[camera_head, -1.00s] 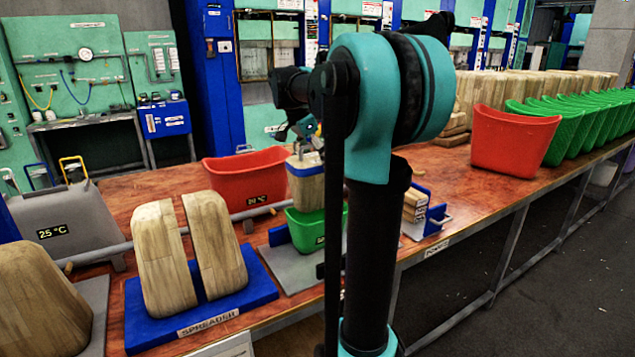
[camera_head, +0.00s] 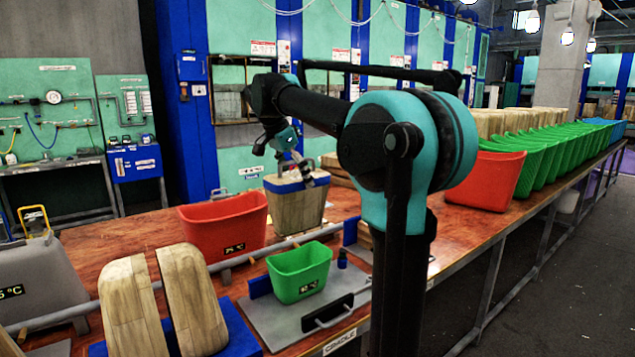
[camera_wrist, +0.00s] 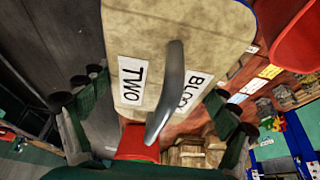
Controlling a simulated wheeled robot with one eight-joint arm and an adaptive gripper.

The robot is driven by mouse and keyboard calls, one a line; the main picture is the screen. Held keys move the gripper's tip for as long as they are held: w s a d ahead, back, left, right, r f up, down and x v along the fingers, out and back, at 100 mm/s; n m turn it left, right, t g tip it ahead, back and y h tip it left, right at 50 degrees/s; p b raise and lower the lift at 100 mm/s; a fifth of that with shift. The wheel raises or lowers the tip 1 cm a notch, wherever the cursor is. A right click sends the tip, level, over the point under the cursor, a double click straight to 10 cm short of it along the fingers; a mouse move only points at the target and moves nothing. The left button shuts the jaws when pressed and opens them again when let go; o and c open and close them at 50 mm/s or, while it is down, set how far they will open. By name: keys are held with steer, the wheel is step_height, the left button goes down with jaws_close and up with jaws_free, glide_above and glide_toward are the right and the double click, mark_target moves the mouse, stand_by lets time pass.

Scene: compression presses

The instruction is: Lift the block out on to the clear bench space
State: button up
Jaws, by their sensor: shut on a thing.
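The block (camera_head: 297,212) is pale wood with a blue band round its top and a handle. In the head view it is upright, clear of the green tub (camera_head: 301,271), just right of a red tub (camera_head: 224,226). I cannot tell whether its base touches the bench (camera_head: 110,240). My gripper (camera_head: 298,172) is at its top, shut on the handle. The wrist view shows the curved metal handle (camera_wrist: 168,95) between my fingers and labels reading "TWO" and "BLOC" on the block's top (camera_wrist: 200,30). The green tub looks empty.
Two wooden pieces (camera_head: 190,300) stand on a blue spreader at the front left. A rail (camera_head: 275,249) runs along the bench behind the green tub. Another red tub (camera_head: 487,180) and rows of green tubs (camera_head: 560,155) fill the right. A grey tub (camera_head: 45,280) is at the left.

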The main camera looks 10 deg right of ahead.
steer(key=shift+r, duration=0.25)
steer(key=shift+d+r, duration=0.15)
steer(key=shift+r, duration=5.25)
steer(key=shift+s, duration=0.15)
